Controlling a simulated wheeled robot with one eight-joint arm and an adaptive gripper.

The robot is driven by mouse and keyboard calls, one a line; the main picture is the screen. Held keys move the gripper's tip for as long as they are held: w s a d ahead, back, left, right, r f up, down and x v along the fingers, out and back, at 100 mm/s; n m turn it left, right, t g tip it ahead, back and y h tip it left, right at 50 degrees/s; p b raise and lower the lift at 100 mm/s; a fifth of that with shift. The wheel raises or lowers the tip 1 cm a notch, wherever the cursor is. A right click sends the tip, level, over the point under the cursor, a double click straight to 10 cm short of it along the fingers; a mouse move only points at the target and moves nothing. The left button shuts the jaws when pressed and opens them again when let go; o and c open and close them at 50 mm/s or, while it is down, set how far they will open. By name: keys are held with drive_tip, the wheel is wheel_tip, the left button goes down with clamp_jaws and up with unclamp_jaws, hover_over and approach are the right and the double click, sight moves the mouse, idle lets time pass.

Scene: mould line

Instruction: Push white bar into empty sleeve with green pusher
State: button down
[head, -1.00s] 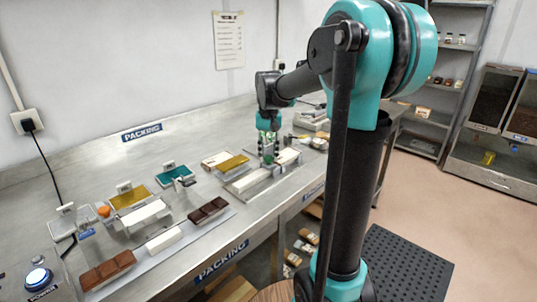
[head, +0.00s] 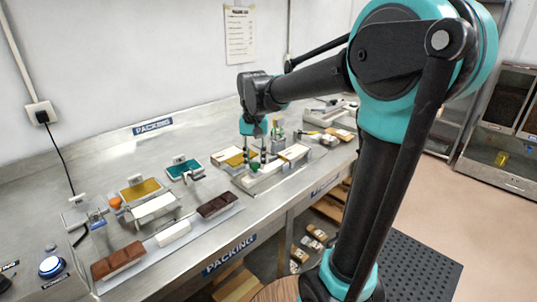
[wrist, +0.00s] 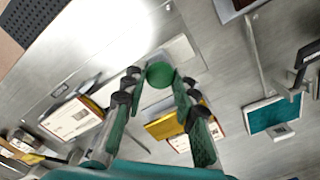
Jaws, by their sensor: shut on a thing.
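My gripper (head: 256,158) is over the metal jig on the bench, shut on the green pusher (head: 255,167). In the wrist view the round green knob of the pusher (wrist: 160,75) sits between the fingertips. A white block (head: 295,152) lies at the right end of the jig, and a pale length (head: 264,174) shows beside the pusher. I cannot tell which is the white bar and which is the sleeve; the pusher's contact with either is hidden. A yellow and white pack (head: 228,157) lies behind the jig, also in the wrist view (wrist: 166,127).
Brown bars (head: 117,260) and another white bar (head: 173,232) lie on a front strip at left. Stands with a yellow card (head: 140,190) and a teal card (head: 185,168) are behind. A blue-lit button (head: 51,266) is at far left. Bare bench lies between stands and wall.

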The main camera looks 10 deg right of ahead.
drive_tip(key=shift+s+a, duration=0.65)
drive_tip(key=shift+a, duration=0.25)
drive_tip(key=shift+s+a, duration=0.65)
drive_tip(key=shift+a, duration=0.25)
drive_tip(key=c, duration=1.2)
unclamp_jaws()
drive_tip(key=shift+a, duration=0.1)
wheel_tip(320, 180, up, 12)
drive_tip(key=shift+r, duration=0.1)
drive_tip(key=shift+s, duration=0.15)
